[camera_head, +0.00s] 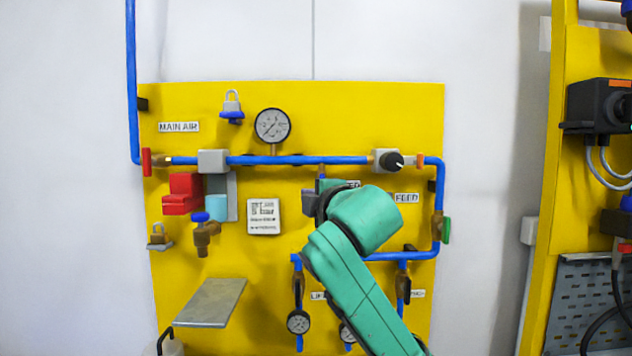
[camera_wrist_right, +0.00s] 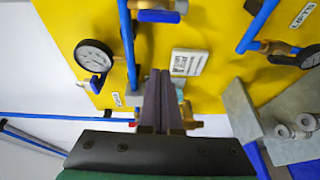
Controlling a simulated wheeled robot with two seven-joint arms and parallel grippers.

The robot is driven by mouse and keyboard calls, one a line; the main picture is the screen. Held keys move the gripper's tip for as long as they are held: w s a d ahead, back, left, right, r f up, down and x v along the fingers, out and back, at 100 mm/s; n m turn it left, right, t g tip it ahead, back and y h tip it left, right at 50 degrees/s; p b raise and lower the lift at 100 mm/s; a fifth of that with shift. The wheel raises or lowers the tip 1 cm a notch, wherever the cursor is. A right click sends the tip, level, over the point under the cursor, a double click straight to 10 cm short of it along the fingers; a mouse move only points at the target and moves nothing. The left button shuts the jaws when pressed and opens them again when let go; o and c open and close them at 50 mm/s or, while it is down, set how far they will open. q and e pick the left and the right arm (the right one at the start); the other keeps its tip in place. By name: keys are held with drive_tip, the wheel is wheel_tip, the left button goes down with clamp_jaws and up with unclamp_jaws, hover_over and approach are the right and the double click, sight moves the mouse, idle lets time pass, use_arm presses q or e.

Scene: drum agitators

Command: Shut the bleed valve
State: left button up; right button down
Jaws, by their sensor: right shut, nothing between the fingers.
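In the head view a small brass valve with a blue cap (camera_head: 203,231) hangs on the yellow panel, left of centre below the red block; I take it as the bleed valve, though no label on it is readable. My right gripper (camera_wrist_right: 160,76) is shut and empty in the wrist view, its dark fingers pointing at the panel. A brass fitting (camera_wrist_right: 190,117) is partly hidden behind the fingers there. In the head view my green right wrist covers the fingers, to the right of the blue-capped valve and apart from it. My left gripper is not in view.
Blue pipe (camera_head: 290,160) crosses the yellow panel (camera_head: 350,110) below a gauge (camera_head: 272,125). A grey shelf (camera_head: 210,303) juts out at lower left. A white sign (camera_head: 263,217) sits mid-panel. A second yellow stand (camera_head: 585,180) is at right.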

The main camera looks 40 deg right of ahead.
drive_tip(key=w+d+r+p, duration=0.2)
drive_tip(key=w+d+p, duration=0.4)
drive_tip(key=shift+d, duration=0.35)
drive_tip(key=shift+w, duration=0.1)
drive_tip(key=shift+f+t, duration=0.1)
drive_tip(key=shift+t, duration=0.2)
